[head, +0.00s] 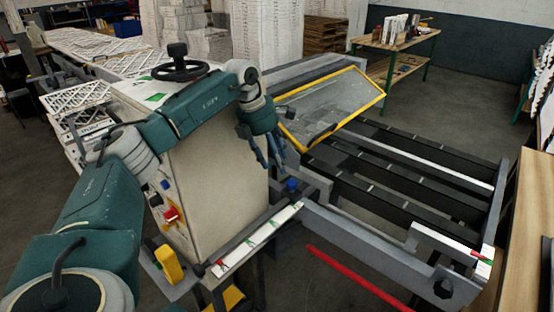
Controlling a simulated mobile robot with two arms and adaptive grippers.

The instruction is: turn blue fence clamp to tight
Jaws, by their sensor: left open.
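The blue fence clamp (291,186) is a small blue knob on the grey rail at the front of the machine, right of the cream cabinet. My left gripper (272,163) hangs above and slightly left of it, fingers pointing down. Its fingers are apart with nothing between them. The gripper seems clear of the knob, but the exact gap cannot be told. My right gripper does not show.
The cream cabinet (222,185) with a black handwheel (180,67) stands left of the knob. A yellow-framed clear guard (335,105) tilts behind the gripper. Dark slatted rails (400,170) extend right. A scale strip (258,238) runs below the knob.

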